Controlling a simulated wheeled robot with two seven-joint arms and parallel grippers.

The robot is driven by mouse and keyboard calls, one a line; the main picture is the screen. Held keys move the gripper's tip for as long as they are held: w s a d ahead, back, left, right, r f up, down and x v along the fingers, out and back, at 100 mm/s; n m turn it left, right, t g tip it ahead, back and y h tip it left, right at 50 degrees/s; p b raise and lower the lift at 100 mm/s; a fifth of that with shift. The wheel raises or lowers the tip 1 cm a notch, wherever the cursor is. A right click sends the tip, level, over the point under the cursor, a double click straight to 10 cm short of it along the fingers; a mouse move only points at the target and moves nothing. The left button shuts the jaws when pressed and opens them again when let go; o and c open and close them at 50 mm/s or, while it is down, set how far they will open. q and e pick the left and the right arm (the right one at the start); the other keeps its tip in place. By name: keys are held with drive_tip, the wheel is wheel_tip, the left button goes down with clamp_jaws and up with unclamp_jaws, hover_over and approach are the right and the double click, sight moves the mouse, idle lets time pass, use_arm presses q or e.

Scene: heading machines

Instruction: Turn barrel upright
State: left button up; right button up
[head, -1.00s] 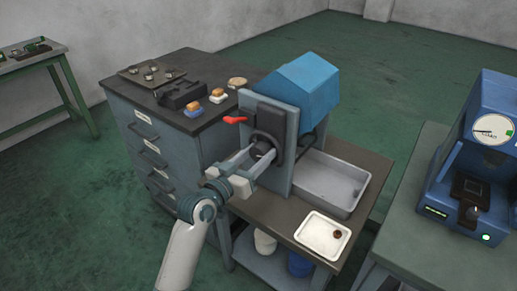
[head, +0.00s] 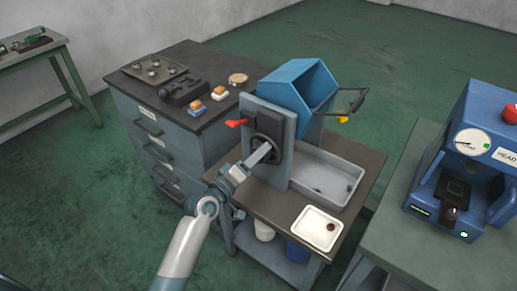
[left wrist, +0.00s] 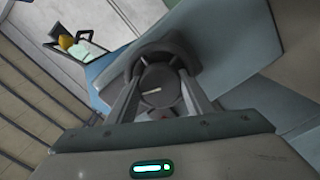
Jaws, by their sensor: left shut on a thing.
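The blue faceted barrel (head: 287,94) is behind the grey upright panel (head: 283,118) of the machine. It is tilted, with its open mouth facing up and to the right. A dark frame with a yellow part (head: 344,119) sticks out at its right side. My left gripper (head: 266,150) reaches the dark round hub on the panel's front. In the left wrist view its two fingers (left wrist: 160,98) close on either side of the round dark knob (left wrist: 161,83). My right gripper is not in view.
A red lever (head: 236,123) juts from the panel's left side. A grey tray (head: 322,180) and a white tray (head: 312,238) sit on the bench. A dark-topped cabinet (head: 208,62) stands close on the left, and a blue press (head: 470,165) on the right.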

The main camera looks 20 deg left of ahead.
use_arm(q)
drive_tip(key=n+p, duration=0.2)
drive_tip(key=n, duration=0.2)
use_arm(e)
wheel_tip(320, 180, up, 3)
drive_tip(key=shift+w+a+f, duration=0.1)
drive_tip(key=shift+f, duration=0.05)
use_arm(q)
drive_tip(key=o, duration=1)
drive_tip(key=shift+o, duration=0.2)
drive_tip(key=b+v, duration=0.4)
drive_tip(key=v, duration=1.3)
drive_tip(key=shift+s+a, duration=0.15)
drive_tip(key=shift+a, duration=0.15)
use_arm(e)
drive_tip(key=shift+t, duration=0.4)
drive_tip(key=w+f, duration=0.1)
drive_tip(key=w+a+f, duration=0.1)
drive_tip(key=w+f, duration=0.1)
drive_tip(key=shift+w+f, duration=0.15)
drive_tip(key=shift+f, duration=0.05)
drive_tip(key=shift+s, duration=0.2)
